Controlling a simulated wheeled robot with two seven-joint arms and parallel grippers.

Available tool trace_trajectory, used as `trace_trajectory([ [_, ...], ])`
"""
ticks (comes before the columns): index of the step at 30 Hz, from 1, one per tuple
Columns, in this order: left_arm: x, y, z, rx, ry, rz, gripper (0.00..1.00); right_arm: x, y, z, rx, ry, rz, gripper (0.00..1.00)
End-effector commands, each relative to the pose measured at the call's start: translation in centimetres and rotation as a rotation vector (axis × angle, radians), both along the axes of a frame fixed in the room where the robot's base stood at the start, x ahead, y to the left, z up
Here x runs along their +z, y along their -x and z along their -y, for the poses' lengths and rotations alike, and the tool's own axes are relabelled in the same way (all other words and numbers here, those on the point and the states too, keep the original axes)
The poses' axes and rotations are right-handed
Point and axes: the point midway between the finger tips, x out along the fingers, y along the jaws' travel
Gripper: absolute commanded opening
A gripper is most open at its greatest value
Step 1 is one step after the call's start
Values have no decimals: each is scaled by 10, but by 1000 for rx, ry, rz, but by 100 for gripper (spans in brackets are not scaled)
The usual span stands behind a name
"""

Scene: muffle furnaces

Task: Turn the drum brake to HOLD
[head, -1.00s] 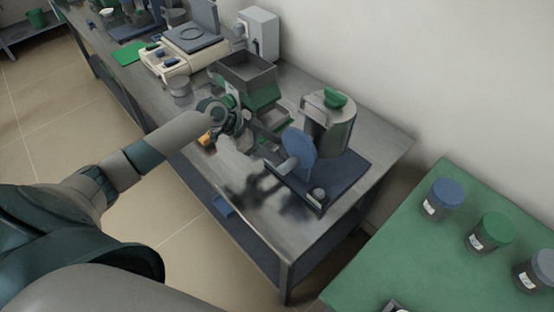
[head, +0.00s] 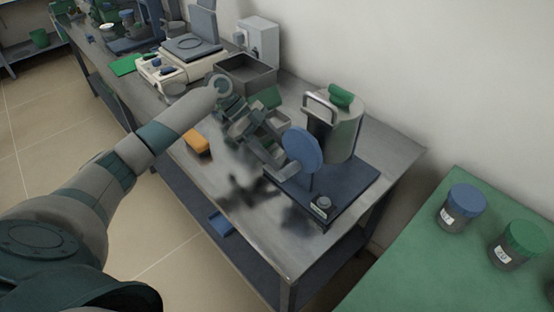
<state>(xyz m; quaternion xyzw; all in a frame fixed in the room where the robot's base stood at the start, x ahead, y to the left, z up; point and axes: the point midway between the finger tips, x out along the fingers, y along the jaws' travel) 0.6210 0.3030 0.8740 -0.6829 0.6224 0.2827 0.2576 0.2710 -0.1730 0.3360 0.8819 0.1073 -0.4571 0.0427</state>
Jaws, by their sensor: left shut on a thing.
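A metal drum (head: 345,132) with a green knob on top and a grey bar handle stands on a dark blue base plate (head: 350,190) on the bench. A blue disc (head: 303,150) stands upright at its left side. A small round grey knob (head: 323,202) with a white label sits at the base's front corner; its lettering is too small to read. My left gripper (head: 281,168) is at the left face of the blue disc, shut on the disc's grey handle, which its fingers mostly hide. It is apart from the small knob. My right gripper is not in view.
An open grey bin (head: 246,74), a cream balance (head: 178,62) and an orange block (head: 197,143) are on the steel bench behind and left of my gripper. A green table (head: 420,255) with lidded jars stands at right. The bench front is clear.

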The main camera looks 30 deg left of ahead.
Motion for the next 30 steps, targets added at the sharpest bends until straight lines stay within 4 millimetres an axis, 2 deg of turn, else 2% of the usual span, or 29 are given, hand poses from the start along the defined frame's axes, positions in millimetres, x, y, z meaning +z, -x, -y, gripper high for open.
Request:
trace_trajectory([
  [3,-3,-3,0,-65,1,3,31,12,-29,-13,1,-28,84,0],
  [4,-3,-3,0,-83,1,2,31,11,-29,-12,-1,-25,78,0],
  [14,-1,-6,0,-250,1,2,31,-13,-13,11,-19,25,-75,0],
  [30,0,-6,0,-312,-1,1,31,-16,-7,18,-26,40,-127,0],
])
